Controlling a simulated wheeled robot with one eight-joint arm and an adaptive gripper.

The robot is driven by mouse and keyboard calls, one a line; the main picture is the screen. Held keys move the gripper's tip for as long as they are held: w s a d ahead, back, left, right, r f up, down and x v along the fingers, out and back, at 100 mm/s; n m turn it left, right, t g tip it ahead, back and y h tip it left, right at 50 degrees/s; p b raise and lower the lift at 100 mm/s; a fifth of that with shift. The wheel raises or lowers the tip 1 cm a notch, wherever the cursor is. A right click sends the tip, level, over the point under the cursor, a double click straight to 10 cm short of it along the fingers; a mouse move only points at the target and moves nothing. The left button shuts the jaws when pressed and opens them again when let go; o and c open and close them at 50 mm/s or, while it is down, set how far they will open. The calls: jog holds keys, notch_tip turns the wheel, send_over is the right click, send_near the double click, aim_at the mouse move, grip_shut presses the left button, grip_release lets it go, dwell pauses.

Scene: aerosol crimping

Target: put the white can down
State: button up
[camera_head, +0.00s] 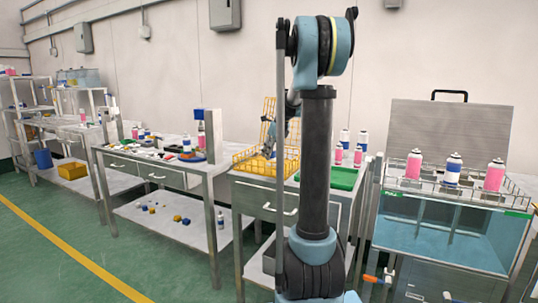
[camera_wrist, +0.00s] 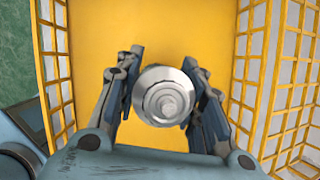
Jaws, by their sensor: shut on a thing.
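My gripper (camera_wrist: 163,72) is shut on a can (camera_wrist: 165,103), seen from above in the wrist view. Its round silver top and pale rim show between the two fingers, but its body is mostly hidden below. The can is over the yellow wire basket (camera_wrist: 245,72), with the solid yellow floor (camera_wrist: 160,25) beneath it. I cannot tell whether the can touches that floor. In the head view the basket (camera_head: 252,163) stands on the middle bench, and my arm hides much of the gripper and can.
A green tray (camera_head: 343,178) with several white and pink cans is right of the basket. A wire rack (camera_head: 474,191) with pink and white-blue cans stands over a blue tank at the right. A bench (camera_head: 165,165) with a blue round fixture and small parts is at the left.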

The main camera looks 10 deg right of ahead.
jog(key=o, duration=1.1)
jog(key=shift+r, duration=0.1)
jog(key=v, duration=1.2)
jog(key=s+a+f+n, duration=0.1)
jog(key=s+f+n, duration=0.25)
jog(key=s, duration=0.35)
jog(key=s+a+f+n+h, duration=0.1)
jog(key=s+f+n, duration=0.2)
jog(key=s+n, duration=0.35)
jog(key=s+a+f+n, duration=0.2)
jog(key=s+f+n, duration=0.15)
jog(key=s, duration=0.55)
jog(key=s+f+n, duration=0.4)
jog(key=s+f, duration=0.2)
jog(key=s+f+n+h, duration=0.1)
jog(key=s+f+n, duration=0.4)
jog(key=s+f, duration=0.1)
jog(key=s+f+n+g+h, duration=0.1)
jog(key=s+f+n, duration=0.4)
jog(key=s+f, duration=0.1)
jog(key=shift+s+d+f, duration=0.25)
jog(key=shift+s+d, duration=0.05)
jog(key=shift+s, duration=0.05)
